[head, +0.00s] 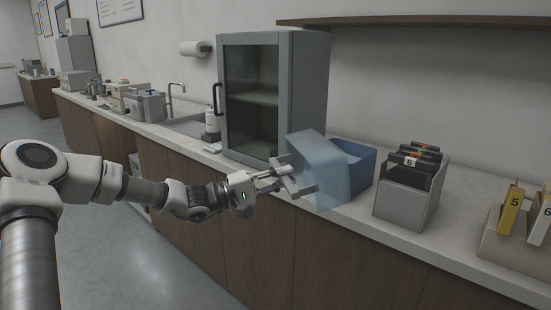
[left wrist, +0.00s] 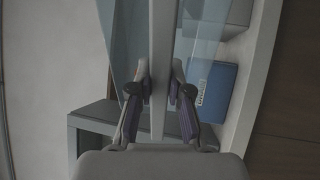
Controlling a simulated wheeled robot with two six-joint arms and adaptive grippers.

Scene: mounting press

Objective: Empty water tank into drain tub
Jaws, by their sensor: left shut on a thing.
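The water tank (head: 322,170) is a clear, pale blue box with a grey handle bar. It is tilted at the counter's front edge, overlapping the drain tub in the head view. My left gripper (head: 287,180) is shut on the tank's grey bar, which runs between the fingers (left wrist: 160,95) in the left wrist view. The drain tub (head: 353,156) is an open blue box on the counter, right of and behind the tank. A blue surface with a label, probably the tub, also shows in the left wrist view (left wrist: 222,92). Whether water is in the tank cannot be told. My right gripper is out of view.
A grey cabinet with a glass door (head: 262,95) stands left of the tub. A grey file box (head: 404,205) with dark folders stands to the right, and a beige binder holder (head: 510,248) further right. A shelf (head: 420,22) hangs above the counter (head: 345,210).

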